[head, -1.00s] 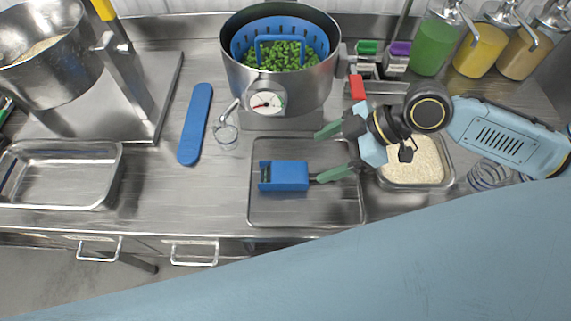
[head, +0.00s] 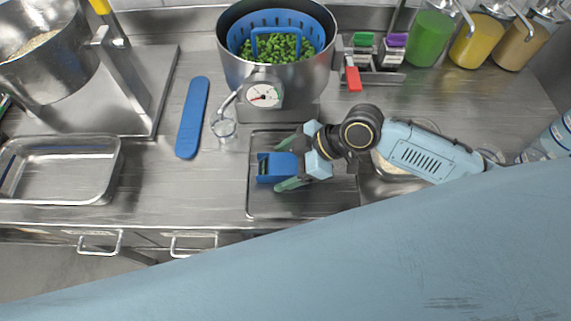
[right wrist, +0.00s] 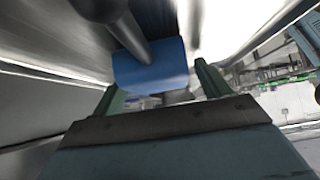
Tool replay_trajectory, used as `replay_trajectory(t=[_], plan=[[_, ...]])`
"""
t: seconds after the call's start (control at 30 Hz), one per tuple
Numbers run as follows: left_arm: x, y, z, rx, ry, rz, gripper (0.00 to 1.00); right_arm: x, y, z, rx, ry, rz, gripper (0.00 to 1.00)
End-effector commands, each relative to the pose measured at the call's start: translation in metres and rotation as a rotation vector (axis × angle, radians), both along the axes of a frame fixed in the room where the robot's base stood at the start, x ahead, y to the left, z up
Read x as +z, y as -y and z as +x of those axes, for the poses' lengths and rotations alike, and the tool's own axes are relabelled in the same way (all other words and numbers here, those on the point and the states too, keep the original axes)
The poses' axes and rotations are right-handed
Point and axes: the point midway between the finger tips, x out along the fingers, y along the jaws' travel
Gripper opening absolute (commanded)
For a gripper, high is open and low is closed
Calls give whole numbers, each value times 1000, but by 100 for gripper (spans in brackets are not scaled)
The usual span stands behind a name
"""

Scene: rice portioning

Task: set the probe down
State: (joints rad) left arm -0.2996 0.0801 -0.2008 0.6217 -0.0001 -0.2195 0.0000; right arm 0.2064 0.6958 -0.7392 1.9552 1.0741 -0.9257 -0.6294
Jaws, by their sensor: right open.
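A round white dial (head: 264,95) with a red needle sits at the front of the pot. A thin metal rod (head: 229,101) slants from near it down to a small clear glass (head: 223,129); I cannot tell whether rod and dial are one probe. My right gripper (head: 289,160) is open over the tray, its green fingers on either side of the blue scoop (head: 265,168). Contact is unclear. The right wrist view shows the blue scoop (right wrist: 150,68) and its dark handle near the fingers (right wrist: 158,85). My left gripper is out of view.
The scoop lies on a metal tray (head: 310,207). Behind stands a pot (head: 277,82) with green peas in a blue basket. A blue flat bar (head: 193,118) and an empty metal pan (head: 57,192) lie to the left. A rice pan (head: 385,189) is partly hidden by my arm.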

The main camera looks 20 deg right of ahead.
Motion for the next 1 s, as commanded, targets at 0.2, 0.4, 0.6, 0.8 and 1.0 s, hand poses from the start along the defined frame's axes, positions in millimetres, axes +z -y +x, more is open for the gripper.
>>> replay_trajectory(t=[0.2, 0.4, 0.6, 0.8, 1.0], plan=[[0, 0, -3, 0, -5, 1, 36, 0, 0, 0, 0, 0, 1, 65], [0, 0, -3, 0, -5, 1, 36, 1, 0, 0, 0, 0, 1, 38], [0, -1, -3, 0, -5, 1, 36, 1, 0, 0, -1, 1, 2, 22], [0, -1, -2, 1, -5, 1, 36, 8, 0, 1, 0, 4, 2, 22], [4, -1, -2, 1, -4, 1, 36, 44, 0, 1, 2, 7, 1, 22]])
